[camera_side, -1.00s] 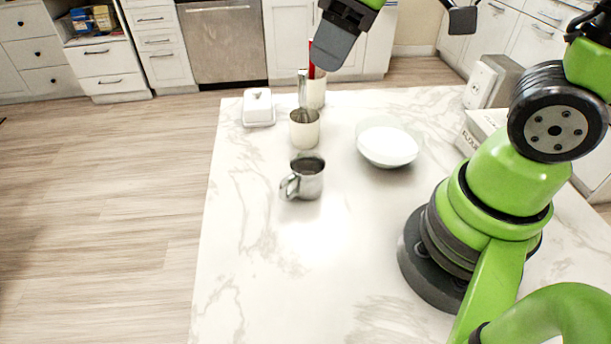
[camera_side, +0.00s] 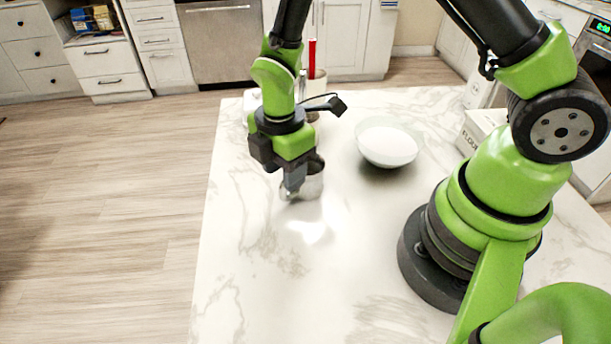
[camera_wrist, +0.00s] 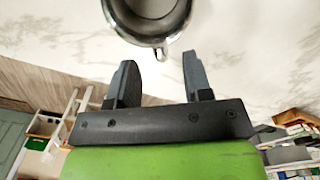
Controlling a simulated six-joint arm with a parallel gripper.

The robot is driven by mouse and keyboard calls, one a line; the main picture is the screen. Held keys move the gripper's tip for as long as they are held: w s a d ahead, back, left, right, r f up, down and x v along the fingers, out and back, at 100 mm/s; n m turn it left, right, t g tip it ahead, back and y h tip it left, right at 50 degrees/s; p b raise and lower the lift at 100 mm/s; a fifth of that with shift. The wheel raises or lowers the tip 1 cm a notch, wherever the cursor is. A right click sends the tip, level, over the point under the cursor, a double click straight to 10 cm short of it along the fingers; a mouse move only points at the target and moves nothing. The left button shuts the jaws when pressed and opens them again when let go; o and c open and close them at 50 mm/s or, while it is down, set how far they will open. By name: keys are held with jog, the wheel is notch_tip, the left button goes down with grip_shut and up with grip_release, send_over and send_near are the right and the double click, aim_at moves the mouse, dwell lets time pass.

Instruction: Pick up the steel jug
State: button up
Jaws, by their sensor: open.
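The steel jug (camera_side: 312,184) stands upright on the marble-patterned counter (camera_side: 260,270), partly hidden behind my gripper (camera_side: 292,190) in the side view. My gripper points down at the jug's handle side, and its fingers cover the handle there. In the wrist view the jug (camera_wrist: 150,20) shows at the top edge, cut off, with its round rim and a small handle end pointing toward the fingers. My gripper (camera_wrist: 158,80) has its two dark fingers apart with nothing between them. The handle end lies just beyond the gap between the fingertips.
A white bowl (camera_side: 388,144) stands right of the jug. Behind my gripper are a container with a red-handled tool (camera_side: 312,58) and a white dish, mostly hidden. A white box (camera_side: 480,128) is at the right. The counter's front left is clear.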

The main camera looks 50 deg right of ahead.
aim_at(289, 203)
jog(key=shift+s+d+f, duration=0.1)
jog(key=shift+d+f, duration=0.05)
jog(key=shift+f, duration=1.2)
jog(key=shift+d+f, duration=0.1)
jog(key=shift+f, duration=1.25)
grip_shut()
